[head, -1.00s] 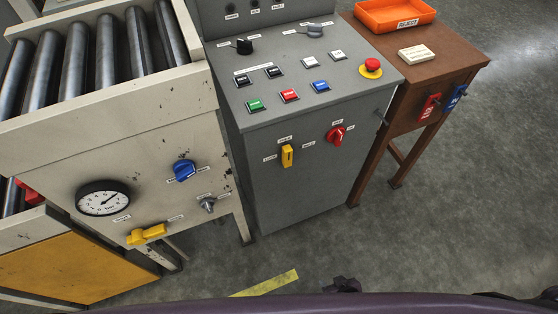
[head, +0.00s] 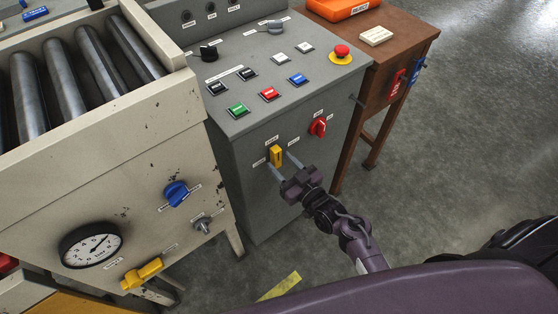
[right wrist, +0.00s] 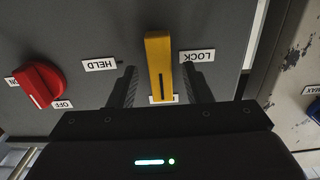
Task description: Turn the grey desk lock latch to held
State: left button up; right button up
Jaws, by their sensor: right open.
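The lock latch is a yellow bar handle (head: 277,154) on the front of the grey desk (head: 245,200). It stands upright between two side labels. In the right wrist view, which is upside down, the yellow handle (right wrist: 159,60) sits between the HELD label (right wrist: 100,64) and the LOCK label (right wrist: 197,56). A dark line marks its end nearest my gripper. My right gripper (head: 277,160) is open, with one finger on each side of the handle. In the wrist view, gaps show between the handle and both fingers of the gripper (right wrist: 159,68). My left gripper is not in view.
A red knob (head: 318,126) sits close to the right of the latch. Several push buttons and a red emergency stop (head: 342,51) are on the desk top. A cream roller stand (head: 110,150) with a gauge is at left, a brown table (head: 405,45) at right.

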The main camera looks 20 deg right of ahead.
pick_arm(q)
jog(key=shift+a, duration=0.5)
pick_arm(e)
jog(key=shift+w+a, duration=0.25)
jog(key=shift+w, duration=0.45)
grip_shut()
